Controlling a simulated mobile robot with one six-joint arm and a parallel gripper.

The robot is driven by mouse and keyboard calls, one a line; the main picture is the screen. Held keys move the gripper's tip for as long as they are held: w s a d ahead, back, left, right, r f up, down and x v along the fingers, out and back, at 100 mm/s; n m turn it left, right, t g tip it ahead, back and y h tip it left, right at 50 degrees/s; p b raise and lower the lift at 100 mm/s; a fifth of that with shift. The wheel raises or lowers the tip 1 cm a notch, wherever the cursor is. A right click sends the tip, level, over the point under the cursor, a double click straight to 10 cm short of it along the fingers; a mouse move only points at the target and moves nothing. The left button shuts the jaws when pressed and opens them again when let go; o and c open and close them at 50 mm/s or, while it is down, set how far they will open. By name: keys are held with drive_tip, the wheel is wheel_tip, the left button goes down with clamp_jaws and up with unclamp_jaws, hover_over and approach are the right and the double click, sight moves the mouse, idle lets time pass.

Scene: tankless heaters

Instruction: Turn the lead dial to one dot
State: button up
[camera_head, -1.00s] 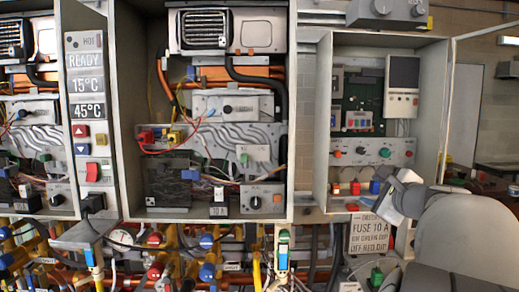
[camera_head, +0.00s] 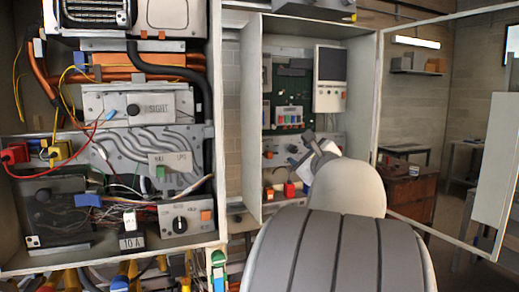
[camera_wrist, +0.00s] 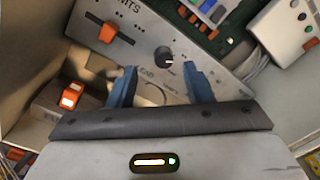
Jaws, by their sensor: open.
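A small round black dial (camera_wrist: 164,57) with a pale mark on it sits on a light grey panel (camera_wrist: 143,48) in the wrist view. Small lettering below it seems to read LEAD, and its dot marks are too small to read. My gripper (camera_wrist: 159,69) has two blue fingers, spread apart and empty. The fingertips lie to either side just below the dial in the picture; I cannot tell how far they are from the panel. In the head view my gripper (camera_head: 308,152) is in front of the right cabinet's panel and hides part of it, including the dial.
An orange slider (camera_wrist: 108,31) is up-left of the dial, and an orange-lit switch (camera_wrist: 71,95) is at the left. The cabinet's side wall (camera_head: 250,120) and open door frame (camera_head: 440,220) flank the arm.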

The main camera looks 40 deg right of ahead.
sight(294, 150)
drive_tip(key=x, duration=0.2)
drive_tip(key=p+x, duration=0.1)
drive_tip(key=x, duration=0.1)
drive_tip(key=shift+w+d, duration=0.25)
drive_tip(key=shift+d, duration=0.15)
